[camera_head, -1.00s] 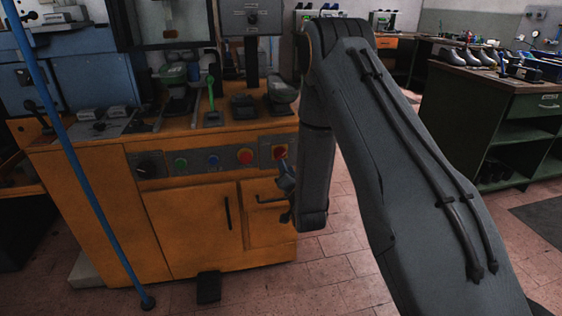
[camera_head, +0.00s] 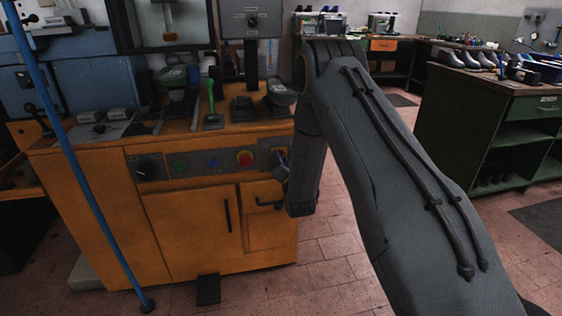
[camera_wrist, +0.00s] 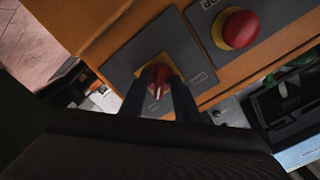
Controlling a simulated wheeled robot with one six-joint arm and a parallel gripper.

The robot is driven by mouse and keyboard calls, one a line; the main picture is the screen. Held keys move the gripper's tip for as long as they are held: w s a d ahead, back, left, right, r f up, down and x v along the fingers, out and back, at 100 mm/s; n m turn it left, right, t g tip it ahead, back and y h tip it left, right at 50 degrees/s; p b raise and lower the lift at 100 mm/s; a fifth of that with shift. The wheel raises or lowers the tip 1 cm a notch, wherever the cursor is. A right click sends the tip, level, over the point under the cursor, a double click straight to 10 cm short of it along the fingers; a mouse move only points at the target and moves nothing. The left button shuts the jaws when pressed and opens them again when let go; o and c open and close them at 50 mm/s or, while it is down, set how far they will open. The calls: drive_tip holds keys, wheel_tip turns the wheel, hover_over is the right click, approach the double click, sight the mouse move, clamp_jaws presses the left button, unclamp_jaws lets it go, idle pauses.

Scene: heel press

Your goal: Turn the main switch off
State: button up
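The main switch is a red knob (camera_wrist: 159,76) on a yellow plate at the right end of the orange machine's control panel. It shows in the wrist view. In the head view, the yellow switch plate (camera_head: 281,152) is mostly hidden behind my gripper (camera_head: 282,172). In the wrist view, my gripper (camera_wrist: 157,88) has its two dark fingers on either side of the red knob, close against it, and appears shut on it. A white mark on the knob lies between the fingers. The small lettering on the switch plate is not readable.
A red emergency button (camera_wrist: 241,28) on a yellow ring sits beside the switch. The panel also has a black knob (camera_head: 149,167), a green button (camera_head: 181,167) and a blue button (camera_head: 213,163). A handle (camera_head: 267,203) projects below. A blue pole (camera_head: 90,180) stands at left.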

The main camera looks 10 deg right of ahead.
clamp_jaws()
drive_tip(key=shift+n, duration=0.4)
drive_tip(key=n+b, duration=0.1)
drive_tip(key=n, duration=1.6)
idle(0.4)
